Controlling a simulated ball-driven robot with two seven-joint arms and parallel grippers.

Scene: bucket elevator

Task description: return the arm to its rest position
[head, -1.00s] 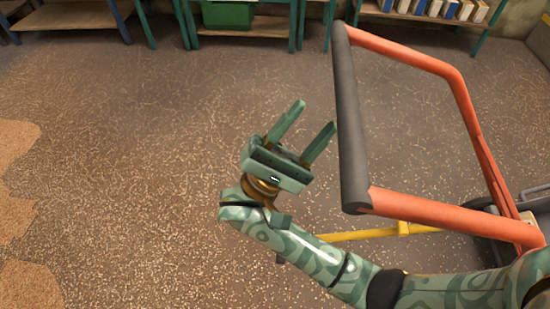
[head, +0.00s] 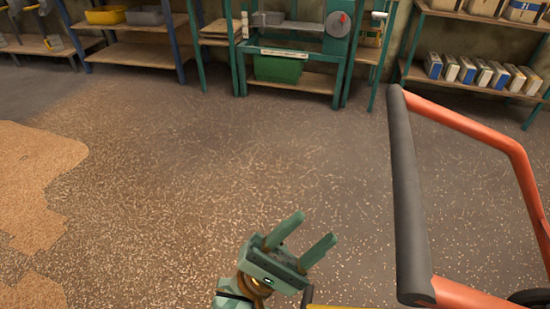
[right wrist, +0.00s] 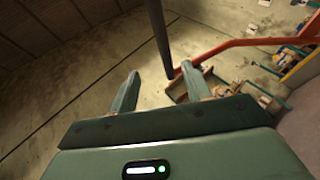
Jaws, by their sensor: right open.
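My right gripper (head: 306,234) is at the lower middle of the head view, with its two green fingers apart and nothing between them. It also shows in the right wrist view (right wrist: 160,88), open and empty. In the head view it is to the left of the black grip (head: 409,195) of an orange tubular handle frame (head: 480,130), apart from it. My left gripper is not in view.
Grain-strewn floor (head: 210,170) is open left of the handle. A tan grain heap (head: 35,180) lies at the left. Along the back stand shelves with several small boxes (head: 480,73), a green bin (head: 279,69) and a yellow tray (head: 105,15).

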